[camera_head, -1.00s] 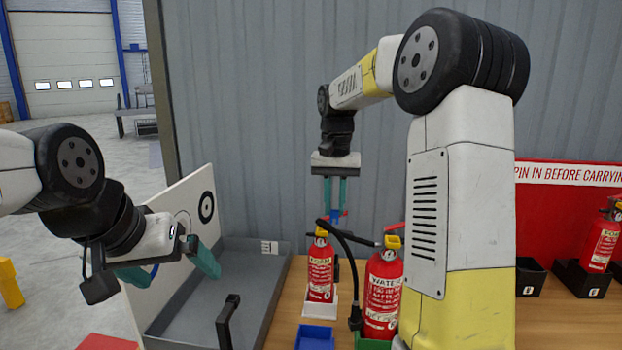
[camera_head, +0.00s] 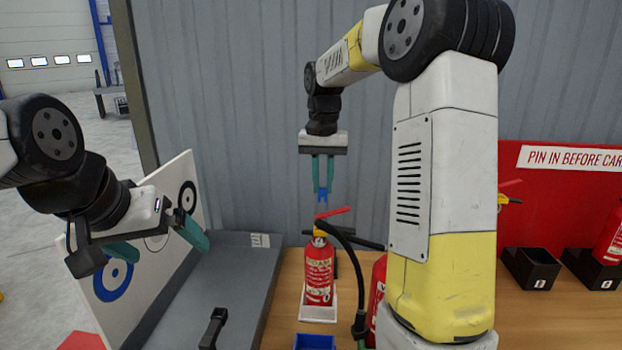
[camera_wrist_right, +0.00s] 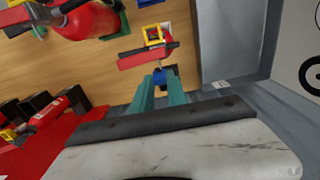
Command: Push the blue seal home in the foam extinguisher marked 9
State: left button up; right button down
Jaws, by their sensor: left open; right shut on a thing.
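The red foam extinguisher (camera_head: 319,272) stands upright in a white holder (camera_head: 317,312) in the head view, with a yellow collar and red lever (camera_head: 333,212) on top. Its number is not legible. My right gripper (camera_head: 323,188) points down above it, shut on the small blue seal (camera_head: 322,197), which hangs clear of the lever. In the right wrist view, the seal (camera_wrist_right: 160,74) sits between the fingertips, with the red lever (camera_wrist_right: 146,55) and yellow head (camera_wrist_right: 153,36) beyond. My left gripper (camera_head: 156,243) is open and empty near the white target board.
A second extinguisher (camera_head: 377,290) stands close on the right, mostly behind my right arm. A blue tray (camera_head: 314,342) is in front. Black holders (camera_head: 531,269) stand at the right.

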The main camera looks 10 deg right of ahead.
aim_at(323, 196)
jog(key=shift+f, duration=2.55)
jog(key=shift+s+f, duration=0.1)
jog(key=shift+f, duration=0.05)
dwell(1.2)
jog(key=c, duration=1.2)
grip_release()
jog(key=shift+c, duration=0.2)
notch_tip(323, 196, up, 7)
jog(key=shift+r, duration=0.2)
jog(key=s+a+n+t+y, duration=0.2)
jog(key=s+t, duration=0.4)
jog(key=s, duration=1.8)
jog(key=shift+r+n, duration=0.4)
jog(key=shift+n, duration=0.5)
